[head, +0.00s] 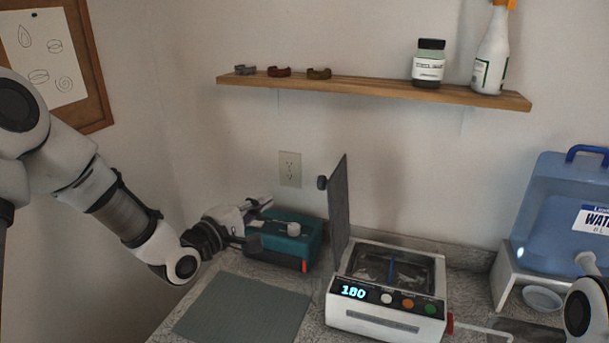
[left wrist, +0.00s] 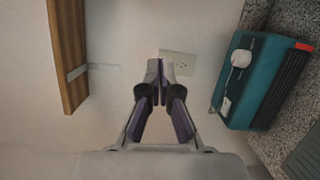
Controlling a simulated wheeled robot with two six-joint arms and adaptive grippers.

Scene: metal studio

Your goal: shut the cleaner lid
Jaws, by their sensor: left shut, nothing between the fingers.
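The cleaner (head: 387,318) is a white box with a lit "180" display and coloured buttons. It stands on the counter in the head view. Its grey lid (head: 339,215) stands open, upright along the left side of the tank, with a dark knob on its left face. Something blue shows inside the tank. My left gripper (head: 262,204) is shut and empty, left of the lid and apart from it, above the teal device. In the left wrist view, my left gripper (left wrist: 159,82) has its fingers together against the wall background. My right gripper is out of view.
A teal device (head: 290,240) sits between my left gripper and the lid; it also shows in the left wrist view (left wrist: 250,90). A grey mat (head: 245,310) lies in front. A wooden shelf (head: 370,87) hangs above. A blue water jug (head: 560,215) stands right.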

